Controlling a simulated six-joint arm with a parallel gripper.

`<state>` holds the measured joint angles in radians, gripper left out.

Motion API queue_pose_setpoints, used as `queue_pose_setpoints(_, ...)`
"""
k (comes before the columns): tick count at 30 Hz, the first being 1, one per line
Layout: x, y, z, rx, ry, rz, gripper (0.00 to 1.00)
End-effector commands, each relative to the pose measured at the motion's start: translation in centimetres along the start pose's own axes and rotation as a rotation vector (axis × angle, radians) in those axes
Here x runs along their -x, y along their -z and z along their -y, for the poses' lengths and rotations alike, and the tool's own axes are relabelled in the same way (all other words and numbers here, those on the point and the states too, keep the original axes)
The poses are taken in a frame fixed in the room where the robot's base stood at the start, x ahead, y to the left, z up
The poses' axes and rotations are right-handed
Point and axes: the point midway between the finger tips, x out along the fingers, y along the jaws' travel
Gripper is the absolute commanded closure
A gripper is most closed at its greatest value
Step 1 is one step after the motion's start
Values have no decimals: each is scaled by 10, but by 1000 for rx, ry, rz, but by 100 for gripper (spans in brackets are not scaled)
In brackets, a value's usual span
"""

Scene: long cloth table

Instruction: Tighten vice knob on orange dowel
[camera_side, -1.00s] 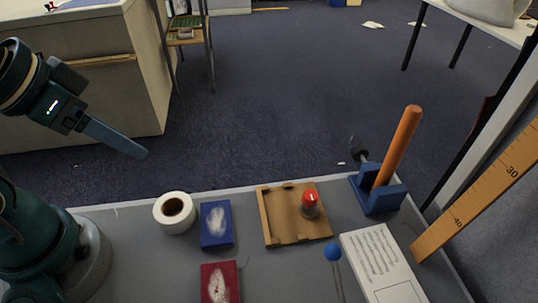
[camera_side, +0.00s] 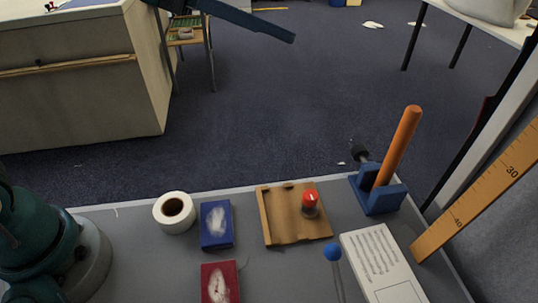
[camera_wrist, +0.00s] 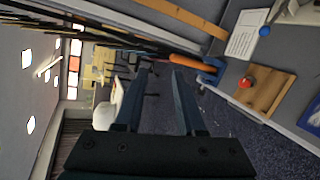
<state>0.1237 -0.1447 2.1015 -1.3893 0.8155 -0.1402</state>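The blue vice (camera_side: 378,200) stands at the back right of the table, with the orange dowel (camera_side: 398,145) tilted in it. The vice's dark knob (camera_side: 359,153) sticks out on its far left side. The vice (camera_wrist: 212,72) and dowel (camera_wrist: 190,62) also show right of the fingers in the wrist view; the knob is hard to make out there. My gripper (camera_wrist: 162,70) is open and empty, its two fingers apart. In the side view a finger of my gripper (camera_side: 284,34) shows at the top, well away from the vice; the rest is out of frame.
A cardboard tray (camera_side: 285,230) with a red-topped knob (camera_side: 309,198) lies left of the vice. A white text box (camera_side: 380,266), a blue ball-topped stick (camera_side: 333,253) and a wooden ruler (camera_side: 470,205) are nearby. A tape roll (camera_side: 174,212), blue box (camera_side: 216,236) and red box (camera_side: 220,288) sit left.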

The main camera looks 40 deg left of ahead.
Motion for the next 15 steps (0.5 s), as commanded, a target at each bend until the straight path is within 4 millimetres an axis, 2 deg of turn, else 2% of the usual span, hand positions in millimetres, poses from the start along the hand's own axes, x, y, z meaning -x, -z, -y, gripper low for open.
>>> queue_pose_setpoints(1, -14, 10, -10, 105, -39, 24, 61)
queue_pose_setpoints(4, -38, 32, -27, 314, -125, 56, 61)
queue_pose_setpoints(8, -71, 68, -32, 577, -211, 72, 61)
queue_pose_setpoints(11, -99, 97, -22, 770, -260, 64, 61)
queue_pose_setpoints(15, -139, 135, 11, 1017, -305, 26, 61)
